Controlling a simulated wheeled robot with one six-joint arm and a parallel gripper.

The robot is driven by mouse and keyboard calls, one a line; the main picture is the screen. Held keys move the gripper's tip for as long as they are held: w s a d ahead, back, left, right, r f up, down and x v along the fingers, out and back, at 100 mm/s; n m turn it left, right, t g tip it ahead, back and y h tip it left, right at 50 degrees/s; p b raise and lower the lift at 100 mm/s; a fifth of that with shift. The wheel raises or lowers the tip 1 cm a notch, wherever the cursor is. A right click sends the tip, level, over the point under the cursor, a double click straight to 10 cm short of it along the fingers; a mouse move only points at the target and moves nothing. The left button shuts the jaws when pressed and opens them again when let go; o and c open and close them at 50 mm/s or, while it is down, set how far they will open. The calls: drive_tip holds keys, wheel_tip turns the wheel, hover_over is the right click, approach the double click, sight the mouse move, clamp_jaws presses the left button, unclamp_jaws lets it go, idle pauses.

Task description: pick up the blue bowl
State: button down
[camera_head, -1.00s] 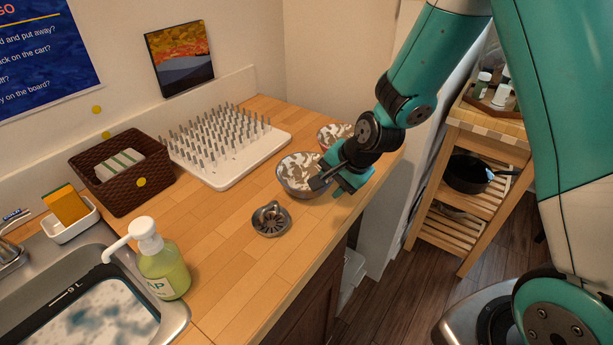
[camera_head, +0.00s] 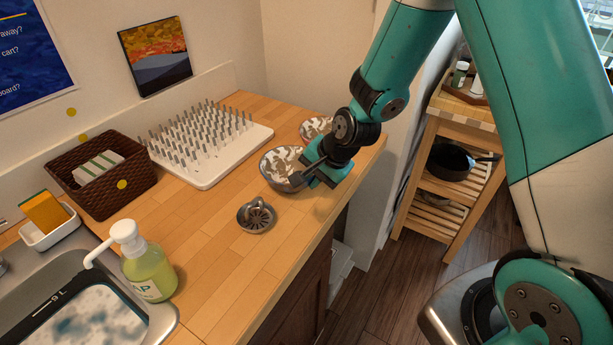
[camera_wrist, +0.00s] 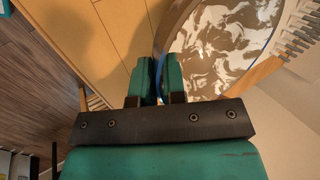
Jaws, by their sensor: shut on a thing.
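The blue bowl (camera_head: 270,178) is on the wooden counter in the head view, its inside patterned brown and white. In the wrist view the bowl (camera_wrist: 225,42) fills the upper right, with a blue rim edge and a marbled inside. My gripper (camera_head: 308,180) is at the bowl's right side. In the wrist view its two fingers (camera_wrist: 159,80) are close together, shut on the bowl's near rim. The exact contact is partly hidden by the fingers. I cannot tell whether the bowl is clear of the counter.
A second patterned bowl (camera_head: 314,126) stands just behind. A white peg drying rack (camera_head: 211,179) is to the left, and a metal sink strainer (camera_head: 256,216) in front. A soap bottle (camera_head: 148,268), brown basket (camera_head: 105,202) and sink lie further left. A wooden cart (camera_head: 436,185) stands right.

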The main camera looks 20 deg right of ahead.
wheel_tip(320, 180, up, 20)
drive_tip(key=shift+f+b, duration=0.15)
drive_tip(key=shift+b, duration=0.3)
